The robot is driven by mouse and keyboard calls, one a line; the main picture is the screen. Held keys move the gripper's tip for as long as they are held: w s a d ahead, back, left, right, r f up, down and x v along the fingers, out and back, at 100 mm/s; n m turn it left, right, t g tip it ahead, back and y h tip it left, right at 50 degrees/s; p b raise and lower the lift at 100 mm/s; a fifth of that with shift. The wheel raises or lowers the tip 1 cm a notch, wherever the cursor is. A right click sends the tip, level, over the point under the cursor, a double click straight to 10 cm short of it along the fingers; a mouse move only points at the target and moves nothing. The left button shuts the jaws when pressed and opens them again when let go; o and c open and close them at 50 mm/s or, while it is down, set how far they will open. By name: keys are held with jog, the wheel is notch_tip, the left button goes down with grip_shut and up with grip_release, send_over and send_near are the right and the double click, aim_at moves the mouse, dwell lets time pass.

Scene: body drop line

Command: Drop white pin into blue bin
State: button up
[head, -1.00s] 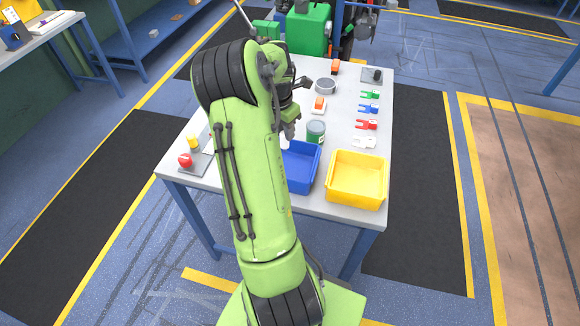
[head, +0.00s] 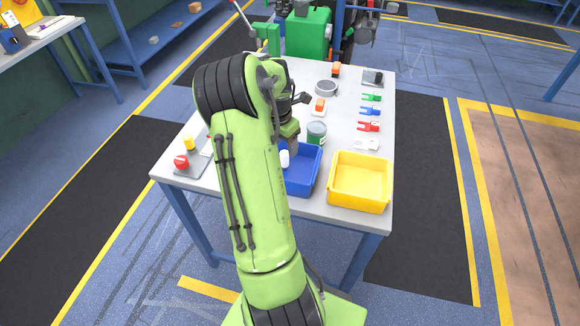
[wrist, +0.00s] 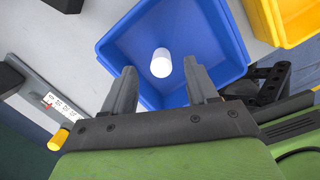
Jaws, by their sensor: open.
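The white pin (wrist: 161,63) shows end-on in the wrist view, beyond and between the fingertips, against the inside of the blue bin (wrist: 215,28). In the head view the white pin (head: 284,158) is just below my gripper (head: 288,146), at the left part of the blue bin (head: 301,186). My gripper is open, with its two fingers (wrist: 160,76) apart on either side of the pin's line and not closed on it. I cannot tell whether the pin is in the air or touching the bin floor. My arm hides the bin's left side in the head view.
A yellow bin (head: 359,182) stands right of the blue bin. Several coloured forked pieces (head: 369,111) line the table's right side. A red button (head: 181,161) and a yellow piece (head: 189,143) are at the left.

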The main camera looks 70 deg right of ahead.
notch_tip(320, 180, up, 16)
jog(key=a+p, duration=0.2)
jog(key=p, duration=0.1)
jog(key=shift+w+a+f, duration=0.15)
jog(key=shift+w+f, duration=0.05)
jog(key=shift+w, duration=0.15)
